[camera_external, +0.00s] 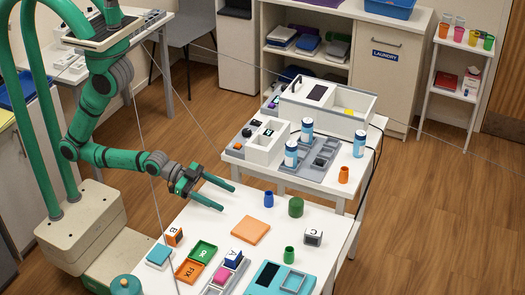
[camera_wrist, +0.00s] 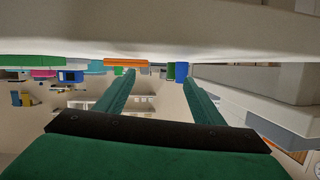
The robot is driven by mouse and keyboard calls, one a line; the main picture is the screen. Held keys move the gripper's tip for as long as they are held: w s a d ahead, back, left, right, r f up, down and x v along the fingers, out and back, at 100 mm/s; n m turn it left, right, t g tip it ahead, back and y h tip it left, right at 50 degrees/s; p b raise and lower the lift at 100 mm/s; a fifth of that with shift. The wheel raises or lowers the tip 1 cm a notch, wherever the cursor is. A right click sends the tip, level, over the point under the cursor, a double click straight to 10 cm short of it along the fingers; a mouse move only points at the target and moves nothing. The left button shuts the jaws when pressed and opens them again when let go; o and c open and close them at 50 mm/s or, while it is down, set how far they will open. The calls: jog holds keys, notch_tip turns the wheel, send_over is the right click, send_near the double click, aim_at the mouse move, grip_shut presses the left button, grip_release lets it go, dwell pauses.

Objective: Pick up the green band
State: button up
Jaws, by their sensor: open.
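No green thing is clearly a band. A short, wide dark green cylinder (camera_external: 296,207) stands at the far right edge of the white table; it may be the band, but whether it is hollow cannot be told. A smaller green cup-like piece (camera_external: 289,255) stands nearer the camera. My gripper (camera_external: 228,198) is open and empty above the far left part of the table, left of the dark green cylinder and apart from it. In the wrist view its two green fingers (camera_wrist: 158,78) are spread, with a blue cylinder (camera_wrist: 181,73) beyond the right fingertip.
The blue cylinder (camera_external: 268,199) stands between my gripper and the dark green cylinder. An orange square pad (camera_external: 250,230), a lettered C block (camera_external: 313,237), a green OK tray (camera_external: 203,251) and an orange FIX tray (camera_external: 189,271) lie nearer. A second table (camera_external: 236,157) with bottles stands behind.

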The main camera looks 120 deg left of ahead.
jog(key=w+r, duration=0.1)
jog(key=w, duration=0.2)
jog(key=w+a+r, duration=0.1)
jog(key=w, duration=0.2)
jog(key=w+a+r, duration=0.1)
jog(key=w, duration=0.2)
jog(key=shift+w+a+r, duration=0.25)
jog(key=shift+w+r, duration=0.05)
jog(key=shift+w, duration=0.1)
jog(key=g, duration=0.1)
send_near(296, 202)
jog(key=shift+n+h, duration=0.3)
jog(key=shift+h, duration=0.1)
jog(key=x, duration=1)
jog(key=shift+a+f, duration=0.3)
jog(key=shift+f, duration=0.2)
jog(key=c, duration=1.1)
